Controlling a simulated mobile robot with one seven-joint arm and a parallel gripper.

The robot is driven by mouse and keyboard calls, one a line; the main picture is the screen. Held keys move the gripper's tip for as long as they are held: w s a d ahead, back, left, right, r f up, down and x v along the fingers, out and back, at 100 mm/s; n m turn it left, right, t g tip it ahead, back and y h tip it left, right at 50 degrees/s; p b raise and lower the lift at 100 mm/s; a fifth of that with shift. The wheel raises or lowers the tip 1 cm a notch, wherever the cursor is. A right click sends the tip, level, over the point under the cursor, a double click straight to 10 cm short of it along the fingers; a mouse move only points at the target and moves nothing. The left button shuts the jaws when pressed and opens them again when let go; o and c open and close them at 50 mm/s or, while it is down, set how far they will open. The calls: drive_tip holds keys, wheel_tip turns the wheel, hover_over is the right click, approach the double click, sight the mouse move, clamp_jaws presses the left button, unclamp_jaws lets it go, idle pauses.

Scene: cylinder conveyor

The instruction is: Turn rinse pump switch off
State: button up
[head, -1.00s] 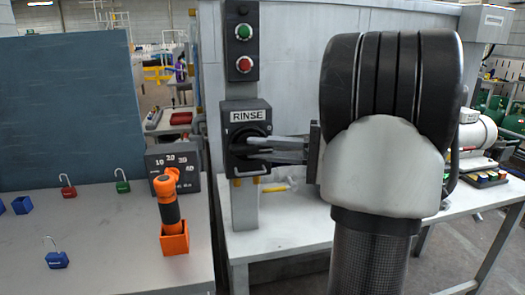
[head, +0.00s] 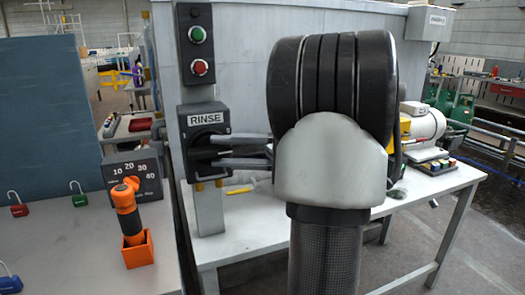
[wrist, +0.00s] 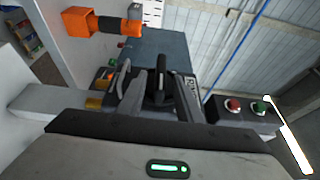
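The rinse pump switch is a dark box labelled RINSE (head: 207,118) with a round black rotary knob (head: 197,147), mounted on a grey post. In the wrist view the black knob (wrist: 160,88) shows in front of the wrist. My gripper (head: 218,151) reaches in from the right, its two grey fingers level, one above the other, with a gap between them. The fingertips are at the front of the knob. My wrist hides the gripper's base, and I cannot tell whether the fingers touch the knob.
Above the switch is a panel with a green button (head: 197,34) and a red button (head: 197,67). An orange-handled tool stands in an orange holder (head: 139,251) at the left. Padlocks, including a red one (head: 19,210), lie on the left table.

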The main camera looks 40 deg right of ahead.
drive_tip(key=p+v, duration=0.4)
drive_tip(key=v, duration=1.2)
drive_tip(key=shift+s, duration=0.2)
